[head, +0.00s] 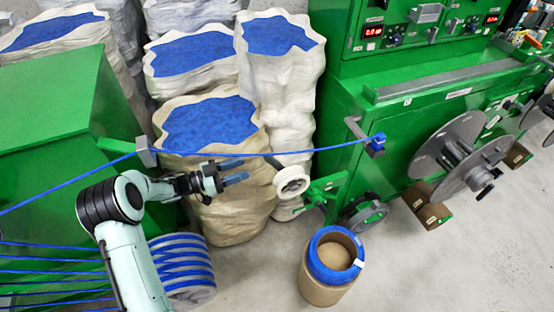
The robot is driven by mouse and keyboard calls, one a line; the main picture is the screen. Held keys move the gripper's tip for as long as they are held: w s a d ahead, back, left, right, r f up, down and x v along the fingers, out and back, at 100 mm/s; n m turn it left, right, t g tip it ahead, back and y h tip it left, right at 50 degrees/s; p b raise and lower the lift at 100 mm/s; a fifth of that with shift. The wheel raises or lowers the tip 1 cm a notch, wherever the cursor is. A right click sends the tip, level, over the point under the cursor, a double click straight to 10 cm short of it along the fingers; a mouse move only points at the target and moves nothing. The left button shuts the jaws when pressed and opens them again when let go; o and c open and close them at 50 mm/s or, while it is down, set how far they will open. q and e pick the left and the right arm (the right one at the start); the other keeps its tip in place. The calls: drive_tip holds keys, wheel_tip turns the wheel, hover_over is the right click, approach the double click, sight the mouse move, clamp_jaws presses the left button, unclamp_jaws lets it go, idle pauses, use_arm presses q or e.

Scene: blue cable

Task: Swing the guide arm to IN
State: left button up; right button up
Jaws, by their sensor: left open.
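What looks like the guide arm (324,187) is a green bracket low on the front of the green machine. A white roller (292,181) stands at its left end. No IN mark can be read. The blue cable (70,182) runs from the left edge past a grey bracket (146,152), then across above the roller to a small blue block (376,143) on the machine. My left gripper (242,171) is open and empty, to the left of the roller and apart from it, just under the cable in the picture. My right gripper is not in view.
Sacks of blue pellets (208,125) stand behind my left gripper. The green machine (340,108) with a grey reel (462,155) fills the right. A cardboard drum with a blue coil (322,272) stands on the floor. Blue cable windings (182,262) lie lower left. The floor lower right is clear.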

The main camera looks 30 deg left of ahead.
sight(274, 159)
use_arm(q)
drive_tip(key=p+x, duration=0.1)
drive_tip(key=x, duration=1.2)
drive_tip(key=shift+s, duration=0.1)
clamp_jaws()
